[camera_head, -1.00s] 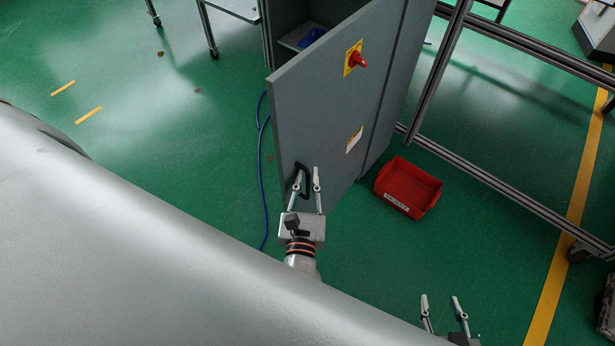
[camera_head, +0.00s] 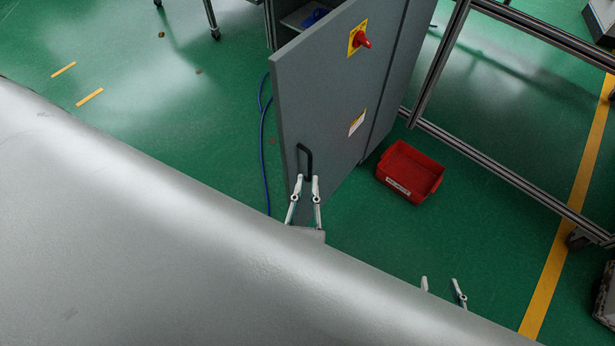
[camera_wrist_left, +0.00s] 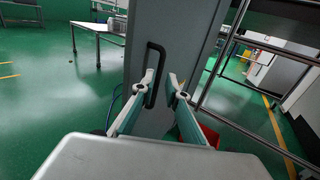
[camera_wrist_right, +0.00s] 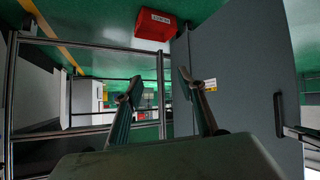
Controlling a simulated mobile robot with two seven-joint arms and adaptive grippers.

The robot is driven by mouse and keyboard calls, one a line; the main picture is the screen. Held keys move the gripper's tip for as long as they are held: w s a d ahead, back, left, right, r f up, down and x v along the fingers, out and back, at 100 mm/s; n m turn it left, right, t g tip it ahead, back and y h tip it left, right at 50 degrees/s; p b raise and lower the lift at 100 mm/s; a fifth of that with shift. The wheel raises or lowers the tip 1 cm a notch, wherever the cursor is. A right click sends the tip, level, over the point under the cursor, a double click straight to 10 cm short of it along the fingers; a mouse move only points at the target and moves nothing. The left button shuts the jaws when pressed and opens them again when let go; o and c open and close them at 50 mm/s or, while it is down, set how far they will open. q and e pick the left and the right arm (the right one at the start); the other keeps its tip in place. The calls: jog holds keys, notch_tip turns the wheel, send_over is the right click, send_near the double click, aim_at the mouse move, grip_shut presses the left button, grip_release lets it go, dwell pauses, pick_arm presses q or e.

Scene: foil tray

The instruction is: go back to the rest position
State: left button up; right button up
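A red bin (camera_head: 410,172) lies on the green floor right of the door. A metal frame (camera_head: 500,185) stands further right. A blue cable (camera_head: 263,150) lies left of the door. A large grey surface fills the lower left.

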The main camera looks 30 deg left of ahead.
dwell(0.4)
pick_arm(q)
jog(key=s+a+f+n+g+h+p, duration=0.1)
jog(key=s+f+n+g+h, duration=0.1)
jog(key=n, duration=1.1)
jog(key=s+a+f+n+g+h+p, duration=0.1)
jog(key=s+f+n+g+h, duration=0.2)
jog(key=f+n+h, duration=0.4)
jog(key=f+n+g, duration=0.1)
jog(key=n, duration=0.6)
jog(key=shift+a+f+p, duration=0.15)
jog(key=shift+a+p, duration=0.2)
jog(key=shift+a, duration=0.05)
pick_arm(e)
jog(key=shift+s+a+r, duration=0.15)
jog(key=shift+r, duration=0.25)
jog(key=shift+s+a+r, duration=0.1)
jog(key=shift+s+r, duration=0.05)
jog(key=shift+r, duration=0.2)
jog(key=shift+w+r, duration=0.15)
jog(key=shift+r, duration=0.15)
jog(key=shift+f, duration=0.25)
